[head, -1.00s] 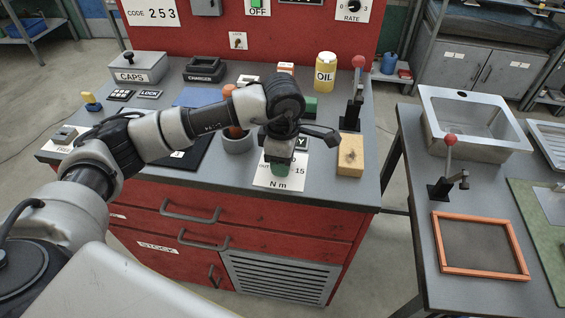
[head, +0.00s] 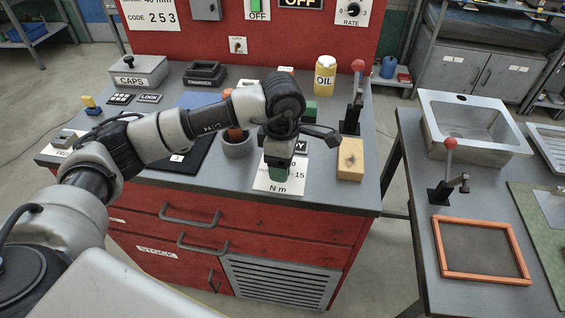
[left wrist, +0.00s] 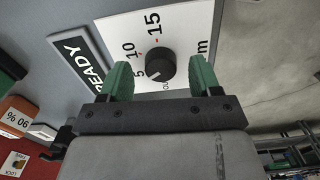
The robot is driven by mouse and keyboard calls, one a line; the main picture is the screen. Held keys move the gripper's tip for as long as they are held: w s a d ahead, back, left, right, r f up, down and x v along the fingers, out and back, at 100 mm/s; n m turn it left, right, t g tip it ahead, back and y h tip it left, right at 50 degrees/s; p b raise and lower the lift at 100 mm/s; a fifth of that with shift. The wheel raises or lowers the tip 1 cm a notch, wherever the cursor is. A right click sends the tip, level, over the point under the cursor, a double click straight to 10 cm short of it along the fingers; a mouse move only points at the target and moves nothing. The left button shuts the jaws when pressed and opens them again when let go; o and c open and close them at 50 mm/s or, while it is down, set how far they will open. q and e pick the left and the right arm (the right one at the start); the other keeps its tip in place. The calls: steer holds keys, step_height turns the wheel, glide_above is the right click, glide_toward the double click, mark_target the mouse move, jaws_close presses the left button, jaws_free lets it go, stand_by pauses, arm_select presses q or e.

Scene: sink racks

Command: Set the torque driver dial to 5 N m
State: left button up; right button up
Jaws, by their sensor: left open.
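The torque driver dial is a round black knob (left wrist: 160,67) on a white card (head: 279,188) marked OUT, 5, 10, 15 and N m, at the bench's front edge. In the left wrist view its pale pointer mark faces the lower left, near the 5 and OUT side; the exact reading is too small to tell. My left gripper (left wrist: 160,77) is open, its green fingers apart on either side of the knob in that view, with nothing between them held. In the head view the gripper (head: 277,172) hides the knob. My right gripper is not in view.
A READY sign (left wrist: 81,62) lies beside the card. A wooden block (head: 350,160) stands to its right, with a red-knobbed lever (head: 357,95) behind it. A grey cup (head: 238,145) stands left of my gripper. A yellow OIL bottle (head: 325,77) stands farther back.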

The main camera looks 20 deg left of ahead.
arm_select(q)
step_height(320, 180, up, 10)
steer(key=b, duration=0.1)
stand_by(0.6)
